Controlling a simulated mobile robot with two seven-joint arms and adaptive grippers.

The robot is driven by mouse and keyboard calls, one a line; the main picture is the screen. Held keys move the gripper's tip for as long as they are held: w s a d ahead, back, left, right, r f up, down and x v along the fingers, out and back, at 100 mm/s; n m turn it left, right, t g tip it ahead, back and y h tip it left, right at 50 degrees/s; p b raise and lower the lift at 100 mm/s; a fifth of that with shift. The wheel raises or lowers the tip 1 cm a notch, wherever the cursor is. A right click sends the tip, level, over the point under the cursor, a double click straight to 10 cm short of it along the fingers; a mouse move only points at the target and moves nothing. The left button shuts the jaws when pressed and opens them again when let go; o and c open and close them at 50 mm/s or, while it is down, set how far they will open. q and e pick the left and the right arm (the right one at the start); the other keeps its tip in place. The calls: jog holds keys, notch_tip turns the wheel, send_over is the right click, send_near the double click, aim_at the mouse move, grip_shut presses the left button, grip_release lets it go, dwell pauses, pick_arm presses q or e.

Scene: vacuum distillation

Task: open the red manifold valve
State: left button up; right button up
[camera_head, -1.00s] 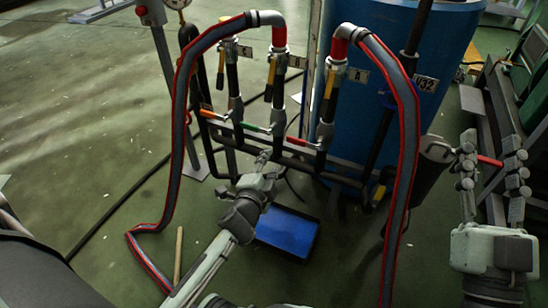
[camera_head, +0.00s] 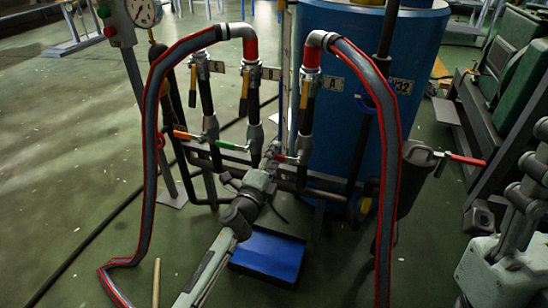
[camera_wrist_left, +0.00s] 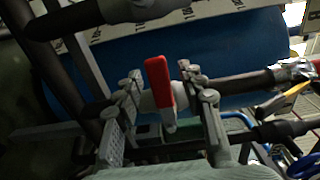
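The red manifold valve lever (camera_head: 281,158) sits low on the rack, under the right-hand upright pipe marked A. In the left wrist view the red lever (camera_wrist_left: 158,80) stands upright between my gripper's two fingers, with a gap on both sides. My left gripper (camera_head: 268,161) is open around it; in the head view its fingers partly cover the lever's left end. Its fingers also show in the left wrist view (camera_wrist_left: 162,92). My right gripper (camera_head: 528,180) is at the right edge, cut off by the frame and away from the rack.
A green lever (camera_head: 232,146) and an orange lever (camera_head: 183,135) sit left of the red one. Red-striped hoses (camera_head: 389,170) arch on both sides. A blue drum (camera_head: 345,60) stands behind. A blue tray (camera_head: 268,255) lies below. Another red lever (camera_head: 467,160) sticks out right.

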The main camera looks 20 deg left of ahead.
pick_arm(q)
jog(key=shift+w, duration=0.15)
grip_shut()
dwell(0.5)
